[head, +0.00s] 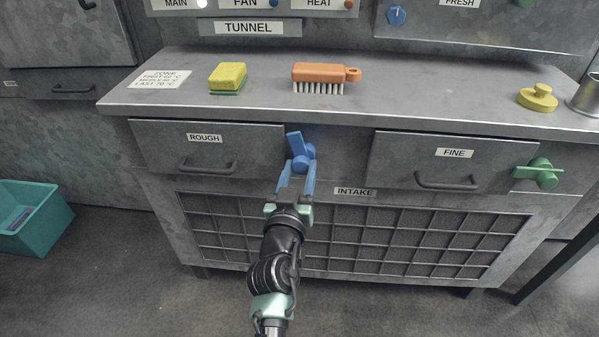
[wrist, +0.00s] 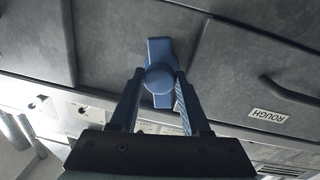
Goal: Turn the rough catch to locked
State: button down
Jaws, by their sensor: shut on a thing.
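The rough catch is a blue turning handle (head: 295,143) on the cabinet front, just right of the drawer labelled ROUGH (head: 190,145). Its bar stands near upright in the head view, its upper end leaning slightly left. In the wrist view, which is upside down, the catch (wrist: 158,60) lies between my fingertips, with its bar running up and down the picture. My gripper (head: 297,172) reaches it from the front and below, its blue fingers shut on the catch from both sides (wrist: 159,84). The fingers partly hide the lower part of the catch in the head view.
A green catch (head: 540,173) lies roughly level beside the FINE drawer (head: 400,160). On the top are a yellow-green sponge (head: 228,77), an orange brush (head: 320,73) and a yellow knob-shaped piece (head: 538,97). The INTAKE grille (head: 360,235) is below; a teal bin (head: 40,225) stands left.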

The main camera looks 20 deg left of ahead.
jog(key=n, duration=0.4)
jog(key=shift+d+f, duration=0.1)
jog(key=n, duration=0.3)
jog(key=shift+n+t, duration=0.3)
jog(key=shift+n, duration=0.1)
jog(key=n+p, duration=0.1)
jog(key=n, duration=0.2)
jog(key=shift+d+n+y, duration=0.1)
jog(key=shift+n+y, duration=0.3)
jog(key=shift+n+y+p, duration=0.3)
jog(key=shift+n+p, duration=0.05)
jog(key=shift+n, duration=1.65)
jog(key=shift+c, duration=1.9)
grip_release()
jog(key=shift+s, duration=0.1)
jog(key=r+p+v, duration=0.1)
jog(key=v, duration=1.1)
jog(key=shift+s+f+p, duration=0.3)
jog(key=shift+s+f, duration=0.05)
